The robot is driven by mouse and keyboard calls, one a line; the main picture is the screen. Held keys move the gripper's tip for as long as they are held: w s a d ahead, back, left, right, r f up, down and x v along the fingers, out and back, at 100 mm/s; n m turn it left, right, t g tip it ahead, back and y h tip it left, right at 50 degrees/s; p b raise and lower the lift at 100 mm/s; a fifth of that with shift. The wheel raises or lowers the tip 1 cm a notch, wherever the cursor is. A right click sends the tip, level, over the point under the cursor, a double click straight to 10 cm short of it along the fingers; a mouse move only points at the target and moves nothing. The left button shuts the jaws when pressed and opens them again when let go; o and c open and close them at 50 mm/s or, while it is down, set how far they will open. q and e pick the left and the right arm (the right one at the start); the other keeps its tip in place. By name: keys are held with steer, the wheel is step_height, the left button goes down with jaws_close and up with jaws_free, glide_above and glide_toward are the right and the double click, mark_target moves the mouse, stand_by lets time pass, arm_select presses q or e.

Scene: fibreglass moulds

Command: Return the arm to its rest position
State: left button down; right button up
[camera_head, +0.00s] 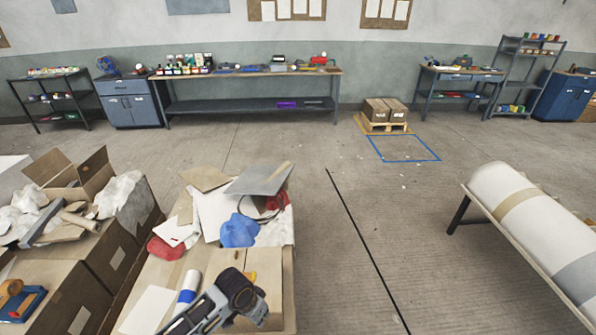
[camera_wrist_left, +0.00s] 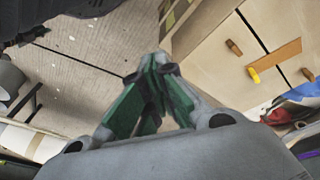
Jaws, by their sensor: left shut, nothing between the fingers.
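My left gripper (camera_head: 243,293) is at the bottom of the head view, over the near end of a cluttered cardboard-topped surface (camera_head: 280,290). Its arm comes in from the bottom edge. In the left wrist view its green-padded fingers (camera_wrist_left: 156,66) meet at the tips, with nothing between them. The floor and the side of a pale box-like surface (camera_wrist_left: 215,50) show beyond the fingertips. My right gripper is in neither view.
The surface holds a blue cloth (camera_head: 239,231), a grey panel (camera_head: 259,180), papers and a white-and-blue roll (camera_head: 188,287). Open cartons (camera_head: 75,175) stand left. A bench with a large white roll (camera_head: 530,220) stands right. The floor between is clear.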

arm_select(q)
steer(key=s+r+n+t, duration=0.1)
steer(key=s+r, duration=0.3)
steer(key=r, duration=0.1)
steer(key=s+a+r+n+t+y, duration=0.15)
steer(key=s+a+r+n, duration=0.35)
steer(key=a, duration=0.6)
steer(key=s+f+m+g+b, duration=0.1)
steer(key=s+f, duration=0.1)
steer(key=f, duration=1.5)
steer(key=s+f+m+g+b, duration=0.1)
steer(key=s+f, duration=0.1)
steer(key=f, duration=1.4)
steer(key=s+a+f, duration=0.2)
steer(key=s+f, duration=0.9)
steer(key=s+a+f+b, duration=0.1)
steer(key=s+a+f, duration=0.1)
steer(key=s+f, duration=0.9)
steer(key=shift+f+g, duration=0.15)
steer(key=shift+g, duration=0.2)
steer(key=shift+y, duration=0.25)
